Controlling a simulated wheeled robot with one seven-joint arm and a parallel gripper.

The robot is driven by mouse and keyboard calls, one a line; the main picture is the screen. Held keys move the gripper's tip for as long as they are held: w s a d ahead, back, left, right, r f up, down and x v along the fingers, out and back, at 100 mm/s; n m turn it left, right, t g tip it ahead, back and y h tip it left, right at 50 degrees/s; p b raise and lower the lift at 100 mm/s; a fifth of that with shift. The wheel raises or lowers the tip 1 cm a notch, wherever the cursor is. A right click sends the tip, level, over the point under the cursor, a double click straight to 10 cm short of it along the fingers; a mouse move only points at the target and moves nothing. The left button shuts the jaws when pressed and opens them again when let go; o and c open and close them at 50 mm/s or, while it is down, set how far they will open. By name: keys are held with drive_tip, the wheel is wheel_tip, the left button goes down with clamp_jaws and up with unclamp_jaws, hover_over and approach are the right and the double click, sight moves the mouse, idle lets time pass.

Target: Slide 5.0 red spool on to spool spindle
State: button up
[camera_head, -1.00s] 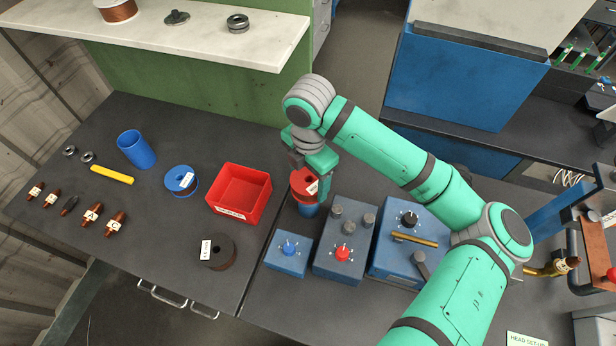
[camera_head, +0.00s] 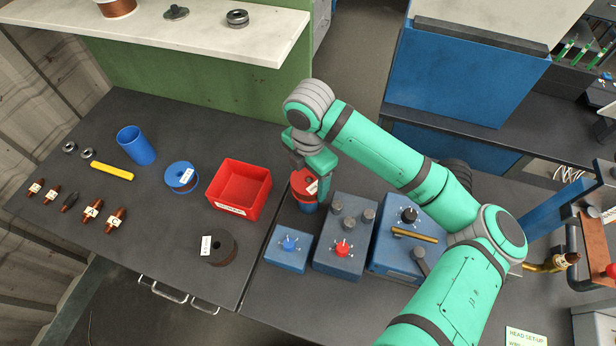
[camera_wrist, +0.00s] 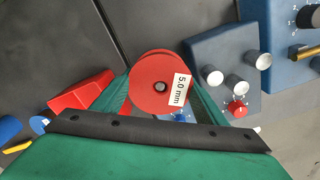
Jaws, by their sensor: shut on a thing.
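The red spool (camera_head: 302,187), with a white label, is held upright-axis under my gripper (camera_head: 312,178) in the head view. In the wrist view the red spool (camera_wrist: 152,84) shows its round top face, a "5.0 mm" label and a grey spot inside its dark centre hole. My gripper (camera_wrist: 163,92) is shut on the spool, one green finger on each side. A blue cylindrical part (camera_head: 308,208) shows directly below the spool. The spindle itself is not clearly visible; I cannot tell how far the spool is around it.
Blue control boxes with knobs stand close by on the right, one with a blue knob (camera_head: 289,243) and one with a red knob (camera_head: 342,247). A red bin (camera_head: 240,190) is close on the left. A blue spool (camera_head: 181,178) and a dark spool (camera_head: 219,248) lie farther left.

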drive_tip(key=shift+f, duration=0.8)
drive_tip(key=o, duration=1.8)
drive_tip(key=shift+f, duration=0.1)
wheel_tip(320, 180, up, 11)
drive_tip(key=shift+f, duration=0.1)
